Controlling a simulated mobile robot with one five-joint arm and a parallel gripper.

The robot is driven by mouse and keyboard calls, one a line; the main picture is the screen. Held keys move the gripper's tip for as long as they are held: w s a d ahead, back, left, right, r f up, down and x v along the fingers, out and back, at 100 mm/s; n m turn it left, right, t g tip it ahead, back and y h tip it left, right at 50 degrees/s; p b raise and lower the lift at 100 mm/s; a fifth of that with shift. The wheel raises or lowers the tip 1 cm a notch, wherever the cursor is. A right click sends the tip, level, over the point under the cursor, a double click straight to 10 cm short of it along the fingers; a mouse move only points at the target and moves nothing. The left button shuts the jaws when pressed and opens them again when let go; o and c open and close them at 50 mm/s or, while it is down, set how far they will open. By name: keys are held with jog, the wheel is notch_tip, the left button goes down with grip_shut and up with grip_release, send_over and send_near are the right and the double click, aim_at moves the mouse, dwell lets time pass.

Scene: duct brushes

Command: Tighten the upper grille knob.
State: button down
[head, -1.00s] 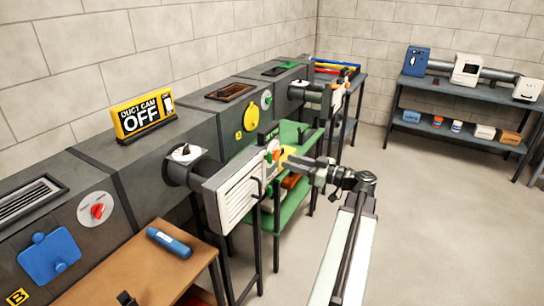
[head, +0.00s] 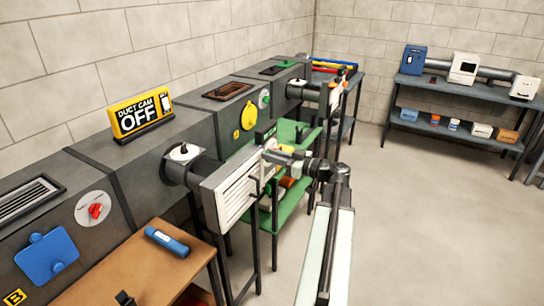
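The white slatted grille (head: 235,187) hangs on the end of a short black duct branch, left of centre. My gripper (head: 272,154) is at the upper right corner of the grille, where the upper knob sits. The gripper hides most of that corner. A small pale round part (head: 269,144) shows just above the fingers, but I cannot tell whether it is the knob. The fingers are too small and overlapped to tell whether they are open or shut, or whether they touch the knob.
A green table (head: 262,221) stands behind the grille. A wooden table with a blue cylinder (head: 167,241) is at front left. A yellow "DUCT CAM OFF" sign (head: 142,115) stands on the grey duct. The floor to the right is clear.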

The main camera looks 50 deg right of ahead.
jog(key=shift+m, duration=0.4)
jog(key=shift+f+m+b, duration=0.4)
jog(key=shift+m, duration=5.3)
jog(key=shift+f+m+b, duration=0.35)
jog(key=shift+m, duration=5.35)
jog(key=shift+f+m+b, duration=0.4)
jog(key=shift+m, duration=5.3)
